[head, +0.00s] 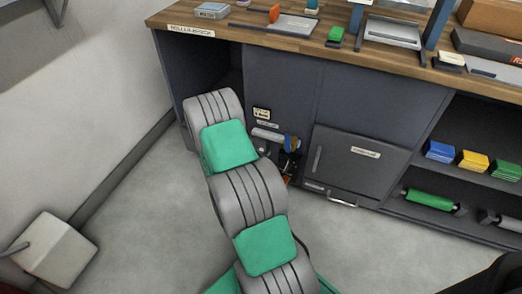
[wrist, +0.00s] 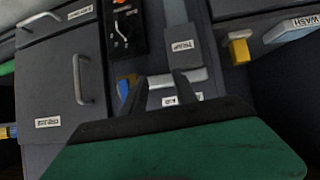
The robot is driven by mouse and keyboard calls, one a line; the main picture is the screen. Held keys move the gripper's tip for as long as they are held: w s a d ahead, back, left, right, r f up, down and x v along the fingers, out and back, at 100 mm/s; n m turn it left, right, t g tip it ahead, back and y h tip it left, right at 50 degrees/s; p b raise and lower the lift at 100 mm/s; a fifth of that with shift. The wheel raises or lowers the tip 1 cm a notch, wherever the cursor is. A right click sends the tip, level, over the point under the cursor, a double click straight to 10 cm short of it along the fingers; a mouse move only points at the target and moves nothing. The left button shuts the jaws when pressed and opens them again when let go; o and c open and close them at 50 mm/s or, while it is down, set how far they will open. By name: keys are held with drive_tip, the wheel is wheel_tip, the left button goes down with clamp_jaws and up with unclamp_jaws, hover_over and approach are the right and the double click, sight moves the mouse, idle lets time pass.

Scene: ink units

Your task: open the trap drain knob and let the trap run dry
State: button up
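My gripper (wrist: 164,82) reaches in at the lower middle of the wrist view. Its two dark fingers stand apart with nothing clearly held between them. A pale grey bar-shaped part (wrist: 190,76) lies just past and between the fingertips; I cannot tell whether they touch it. A blue knob or lever (wrist: 124,89) is left of the fingers, and a yellow one (wrist: 239,48) is to the upper right. I cannot tell which is the trap drain knob. In the head view the grey cylinder (head: 268,134) shows under the counter, with the gripper hidden behind my arm.
A cabinet door (head: 357,165) with a handle is right of the cylinder. A black switch panel (wrist: 127,30) is above in the wrist view. Shelves hold a blue block (head: 439,151) and a green roller (head: 428,200). The wooden counter (head: 235,45) overhangs. The floor in front is mostly clear.

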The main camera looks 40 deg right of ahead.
drive_tip(key=shift+o, duration=0.5)
drive_tip(key=shift+f, duration=0.1)
drive_tip(key=o, duration=0.4)
drive_tip(key=s+a+f+b, duration=0.1)
drive_tip(key=s+f+b, duration=0.1)
drive_tip(key=f, duration=0.5)
drive_tip(key=s+a+f+g+b, duration=0.1)
drive_tip(key=s+f+b, duration=0.2)
drive_tip(key=f+b, duration=0.2)
drive_tip(key=s+a+f+n+g+y+b, duration=0.1)
drive_tip(key=s+f+b, duration=0.2)
drive_tip(key=f, duration=0.8)
drive_tip(key=shift+s, duration=0.25)
drive_tip(key=s+d+f+n+h+b, duration=0.2)
drive_tip(key=s+f+b, duration=0.1)
drive_tip(key=f, duration=0.5)
drive_tip(key=w+d+r+n+t+h, duration=0.1)
drive_tip(key=w+d+r+h, duration=0.1)
drive_tip(key=w+d+r, duration=0.4)
drive_tip(key=b+x, duration=0.2)
drive_tip(key=x, duration=0.3)
drive_tip(key=shift+s+d+b, duration=0.15)
drive_tip(key=shift+b, duration=0.15)
drive_tip(key=shift+c, duration=0.6)
